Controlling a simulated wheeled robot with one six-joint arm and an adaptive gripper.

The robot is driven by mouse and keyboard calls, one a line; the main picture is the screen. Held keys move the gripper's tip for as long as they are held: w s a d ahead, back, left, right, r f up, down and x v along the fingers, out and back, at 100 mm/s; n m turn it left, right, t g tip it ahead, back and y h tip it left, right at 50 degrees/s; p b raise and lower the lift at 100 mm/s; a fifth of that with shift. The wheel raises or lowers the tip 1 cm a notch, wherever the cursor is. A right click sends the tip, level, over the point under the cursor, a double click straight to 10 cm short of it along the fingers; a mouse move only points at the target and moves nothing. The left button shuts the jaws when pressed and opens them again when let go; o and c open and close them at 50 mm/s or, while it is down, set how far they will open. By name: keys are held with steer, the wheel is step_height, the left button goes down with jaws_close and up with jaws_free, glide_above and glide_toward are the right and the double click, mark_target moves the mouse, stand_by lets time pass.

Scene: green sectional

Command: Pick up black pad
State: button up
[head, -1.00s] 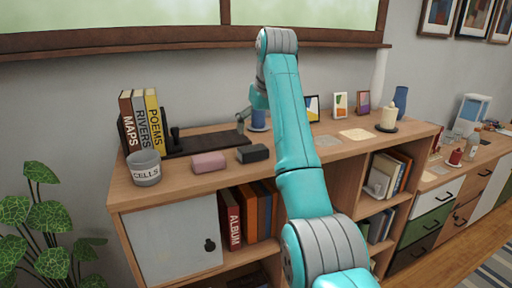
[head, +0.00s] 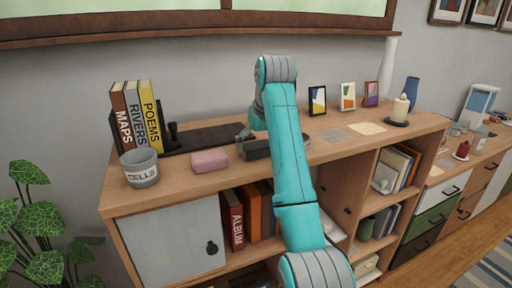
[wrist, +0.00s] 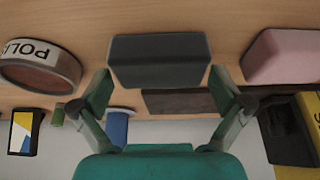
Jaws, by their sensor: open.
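The black pad (head: 256,150) is a dark rectangular block on the wooden cabinet top, right of a pink block; my arm covers its right end in the head view. In the wrist view the pad (wrist: 158,62) lies just ahead of my gripper (wrist: 162,88), spanning most of the gap between the fingertips. My gripper is open, with one finger toward each end of the pad, and nothing is held. In the head view my gripper (head: 244,133) shows only in part, just behind the pad. I cannot tell whether the fingers touch it.
The pink block (head: 209,160) sits close to the pad. A grey cup (head: 140,168) lettered CELLS and upright books (head: 135,115) stand at the left. A dark mat (head: 210,137) lies behind. Picture frames (head: 348,96) and a candle (head: 400,107) stand to the right.

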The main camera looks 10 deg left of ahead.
mark_target(258, 144)
steer(key=shift+w+a+f, duration=0.1)
steer(key=shift+w+f, duration=0.05)
steer(key=shift+f, duration=0.25)
steer(key=c, duration=0.7)
steer(key=shift+r, duration=0.15)
steer(key=shift+r, duration=0.7)
step_height(258, 144, up, 8)
steer(key=shift+r, duration=0.2)
